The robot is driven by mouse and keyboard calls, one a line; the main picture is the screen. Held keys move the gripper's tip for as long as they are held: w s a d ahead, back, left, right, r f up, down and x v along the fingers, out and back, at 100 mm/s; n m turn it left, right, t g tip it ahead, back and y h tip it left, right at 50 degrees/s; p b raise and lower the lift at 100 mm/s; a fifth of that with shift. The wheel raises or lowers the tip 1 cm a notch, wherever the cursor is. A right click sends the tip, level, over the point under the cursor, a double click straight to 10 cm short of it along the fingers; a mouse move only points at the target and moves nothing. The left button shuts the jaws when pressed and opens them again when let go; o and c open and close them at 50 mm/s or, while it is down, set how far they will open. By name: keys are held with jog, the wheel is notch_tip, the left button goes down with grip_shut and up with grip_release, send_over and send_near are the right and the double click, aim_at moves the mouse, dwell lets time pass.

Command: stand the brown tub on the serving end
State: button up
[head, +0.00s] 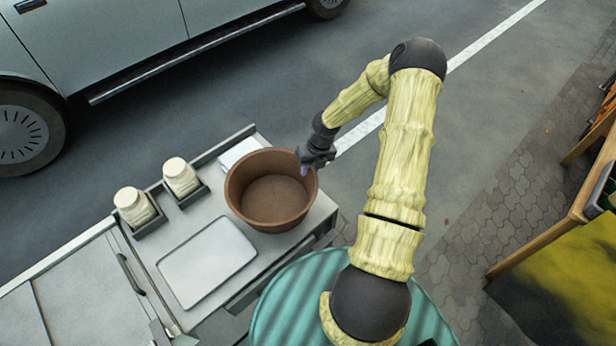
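The brown tub (270,212) is a round, open, empty vessel. It appears upright at the right end of the grey cart top (193,216). My gripper (306,170) is at the tub's upper right rim, with its fingertips at or just over the rim. The fingers are small and dark here, and I cannot tell whether they are closed on the rim. Which part of the cart is the serving end is not marked in this view.
A pale flat tray (207,262) lies left of the tub. Two cream jars (180,177) (133,206) stand in dark holders behind it. A white box (238,152) is behind the tub. A parked car (110,40) stands beyond, and a wooden frame (545,240) is at right.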

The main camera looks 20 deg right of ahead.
jog(key=v, duration=0.6)
jog(key=shift+r+b, duration=0.15)
jog(key=shift+b, duration=0.2)
jog(key=s+a+r+m+h, duration=0.1)
jog(key=s+a+r+m, duration=0.5)
jog(key=m, duration=1.1)
jog(key=s+a+r+m+t+h, duration=0.1)
jog(key=s+a+r+m, duration=0.5)
jog(key=m, duration=1.2)
jog(key=s+r, duration=0.4)
jog(key=r, duration=0.2)
jog(key=shift+s+a+r+t, duration=0.2)
jog(key=shift+s+a+t, duration=0.05)
jog(key=shift+a+t, duration=0.05)
